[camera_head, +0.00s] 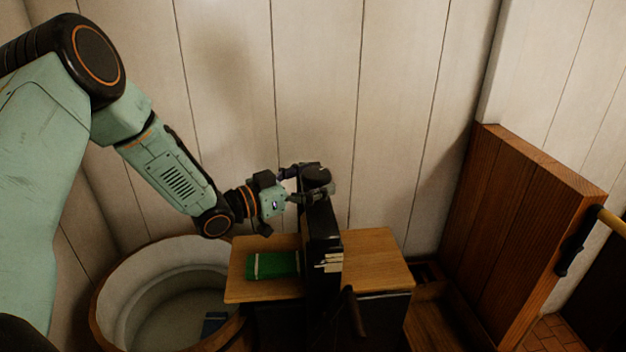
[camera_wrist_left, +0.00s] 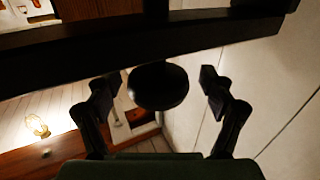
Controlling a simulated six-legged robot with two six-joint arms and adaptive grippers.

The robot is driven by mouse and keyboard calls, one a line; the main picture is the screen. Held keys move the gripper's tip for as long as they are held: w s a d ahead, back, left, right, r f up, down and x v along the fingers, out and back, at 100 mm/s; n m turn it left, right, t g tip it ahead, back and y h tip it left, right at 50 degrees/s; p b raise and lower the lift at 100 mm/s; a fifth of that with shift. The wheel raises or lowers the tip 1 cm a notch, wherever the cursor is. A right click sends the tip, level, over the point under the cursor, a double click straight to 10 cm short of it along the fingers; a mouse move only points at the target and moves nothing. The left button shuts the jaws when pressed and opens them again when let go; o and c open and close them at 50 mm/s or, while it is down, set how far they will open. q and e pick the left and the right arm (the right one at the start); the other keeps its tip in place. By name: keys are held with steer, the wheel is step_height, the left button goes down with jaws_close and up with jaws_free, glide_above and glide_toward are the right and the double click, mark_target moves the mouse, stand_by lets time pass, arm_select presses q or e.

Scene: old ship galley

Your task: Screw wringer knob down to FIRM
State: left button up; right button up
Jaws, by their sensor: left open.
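The wringer (camera_head: 322,235) is a tall black frame standing between two wooden boards. Its dark round knob (camera_head: 317,177) is at the top of the frame. My left gripper (camera_head: 304,184) reaches in from the left at the height of the knob. In the left wrist view the knob (camera_wrist_left: 158,88) appears as a dark disc between the two open fingers of my gripper (camera_wrist_left: 158,82), with a visible gap on each side. White marks or strips (camera_head: 328,262) show on the wringer's front; any lettering is too small to read. My right gripper is not in view.
A green folded cloth (camera_head: 272,265) lies on the left board (camera_head: 238,283). A round wood-rimmed tub (camera_head: 112,283) stands at the left. The wringer's dark crank (camera_head: 354,312) sticks out in front. A wooden partition (camera_head: 515,225) stands at the right; a plank wall (camera_head: 410,110) is close behind.

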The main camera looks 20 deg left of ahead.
arm_select(q)
steer(key=shift+d, duration=0.1)
steer(key=shift+w+d, duration=0.15)
steer(key=shift+d, duration=0.05)
steer(key=shift+c, duration=0.4)
steer(key=shift+a, duration=0.25)
steer(key=c, duration=1.1)
steer(key=shift+m+h, duration=0.3)
steer(key=shift+h, duration=0.1)
